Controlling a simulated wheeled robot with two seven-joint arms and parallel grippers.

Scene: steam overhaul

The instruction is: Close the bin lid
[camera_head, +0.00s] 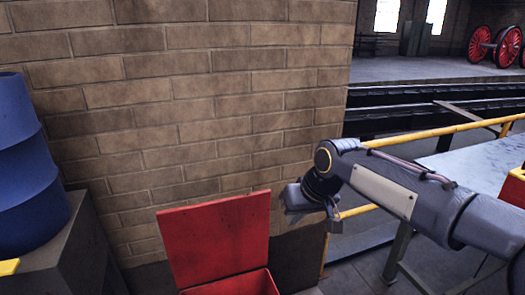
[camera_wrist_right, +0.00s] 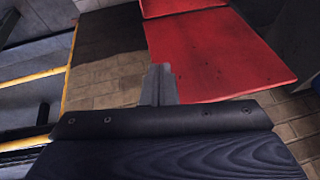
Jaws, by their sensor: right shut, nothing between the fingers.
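The red bin (camera_head: 235,284) stands at the bottom of the head view, against the brick wall, and only its top shows. Its red lid (camera_head: 215,238) is raised, standing up and leaning back towards the wall. My right gripper (camera_head: 312,222) is shut and empty, to the right of the lid and apart from it in the head view. In the right wrist view the shut fingers (camera_wrist_right: 159,84) show in front of the red lid (camera_wrist_right: 220,55), at its left edge; I cannot tell whether they touch. My left gripper is not in view.
A blue drum (camera_head: 25,165) stands on a grey block at the left. The brick wall (camera_head: 190,110) is close behind the bin. A yellow rail (camera_head: 440,133) and a pale table (camera_head: 470,160) lie to the right, beside my right arm.

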